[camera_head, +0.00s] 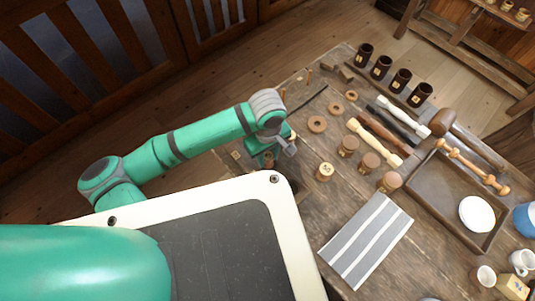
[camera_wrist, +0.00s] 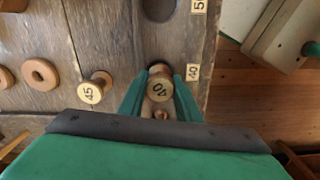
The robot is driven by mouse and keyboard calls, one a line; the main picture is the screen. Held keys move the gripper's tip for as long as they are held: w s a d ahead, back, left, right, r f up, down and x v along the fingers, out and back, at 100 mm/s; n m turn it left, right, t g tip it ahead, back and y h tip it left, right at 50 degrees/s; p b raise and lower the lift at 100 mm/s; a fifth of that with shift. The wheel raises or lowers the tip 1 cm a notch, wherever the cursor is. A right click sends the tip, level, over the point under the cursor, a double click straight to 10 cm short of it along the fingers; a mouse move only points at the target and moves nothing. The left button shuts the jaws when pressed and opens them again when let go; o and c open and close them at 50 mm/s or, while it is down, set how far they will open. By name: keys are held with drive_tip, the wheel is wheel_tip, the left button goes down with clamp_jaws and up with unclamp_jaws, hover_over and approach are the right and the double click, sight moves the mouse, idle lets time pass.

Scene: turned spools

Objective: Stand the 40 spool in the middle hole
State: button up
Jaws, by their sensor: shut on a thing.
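The 40 spool (camera_wrist: 159,89), with a pale round end marked 40, is between the fingers of my gripper (camera_wrist: 160,100) in the wrist view. My gripper is shut on it. A dark hole edge shows just behind the spool, beside a tag (camera_wrist: 193,72) reading 40. I cannot tell whether the spool's lower end is in that hole. Another dark hole (camera_wrist: 158,9) lies farther up, beside a tag (camera_wrist: 199,4) reading 50. Any third hole is hidden. In the head view my gripper (camera_head: 268,158) is at the table's left edge, and the spool cannot be made out.
A 45 spool (camera_wrist: 95,88) stands left of my gripper. Wooden rings (camera_wrist: 40,73) lie beyond it. In the head view, brown spools (camera_head: 369,162), turned handles (camera_head: 375,142), dark cups (camera_head: 420,94), a striped cloth (camera_head: 367,240) and a tray (camera_head: 432,203) fill the table to the right.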

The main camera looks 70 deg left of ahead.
drive_tip(key=shift+f, duration=0.95)
idle(1.0)
drive_tip(key=o, duration=1.1)
drive_tip(key=shift+o, duration=0.6)
drive_tip(key=o, duration=0.4)
drive_tip(key=shift+o, duration=0.2)
drive_tip(key=shift+r, duration=0.15)
drive_tip(key=shift+r, duration=4.85)
